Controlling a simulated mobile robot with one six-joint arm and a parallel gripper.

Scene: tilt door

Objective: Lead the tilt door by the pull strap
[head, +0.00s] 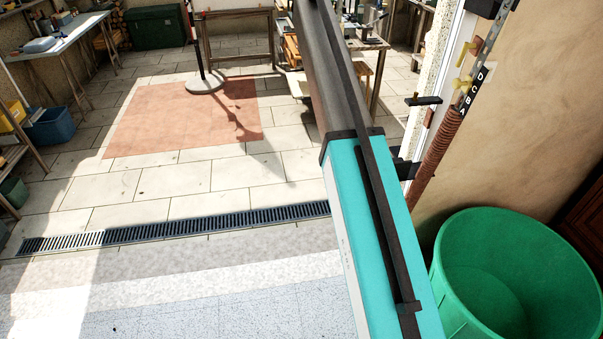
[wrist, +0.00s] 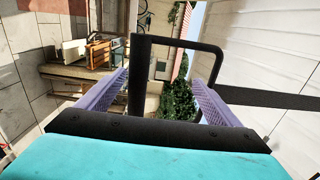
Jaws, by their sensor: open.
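The tilt door shows in the wrist view as a pale panelled surface (wrist: 275,50) filling the right side. The pull strap appears as a dark band (wrist: 275,98) running in from the right edge. It joins a black loop with a thick grip bar (wrist: 140,70). My gripper (wrist: 160,77) is open, with a purple finger on each side of the view. The grip bar appears between the fingers, closer to the left one, with a visible gap. The right finger hides part of the strap and loop. I cannot tell the exact depth. The head view shows neither strap nor fingers.
A green tub (head: 490,275) stands at the lower right, by the wall. A drain grate (head: 180,228) crosses the floor. Workbenches line the back. The middle paving is clear.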

